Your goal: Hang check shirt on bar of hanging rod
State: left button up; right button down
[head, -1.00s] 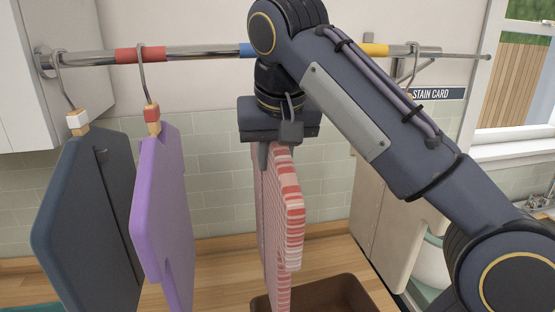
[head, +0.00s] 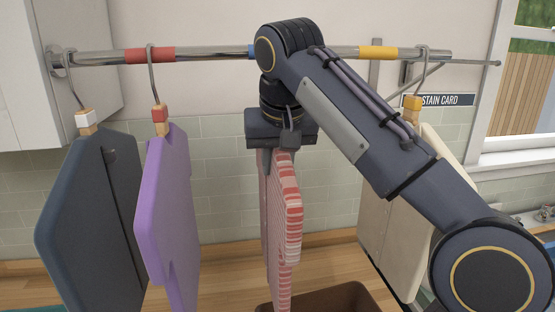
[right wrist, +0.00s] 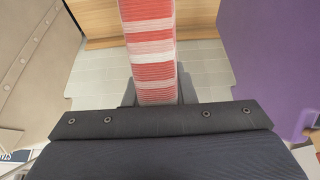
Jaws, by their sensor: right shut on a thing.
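The check shirt (head: 286,215), red and white, hangs below my right gripper (head: 276,160) in the middle of the head view. The gripper is shut on its top edge. The shirt also shows in the right wrist view (right wrist: 152,50), between the fingers. The bar of the hanging rod (head: 210,54) runs across the top, with red, blue and yellow bands. My right arm hides part of the bar around the blue band (head: 251,51). The gripper and shirt are below the bar. I cannot see a hook on the shirt. My left gripper is not in view.
A dark blue garment (head: 75,215) and a purple garment (head: 170,210) hang on hooks at the left. A cream garment (head: 397,215) hangs at the right, partly behind my arm. A brown bin (head: 330,298) stands below the shirt.

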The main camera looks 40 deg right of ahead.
jog(key=shift+f, duration=0.1)
jog(key=c, duration=1.1)
grip_release()
jog(key=p+v, duration=0.2)
jog(key=v, duration=0.5)
jog(key=shift+s+r, duration=0.15)
jog(key=shift+r, duration=0.05)
jog(key=shift+f, duration=0.1)
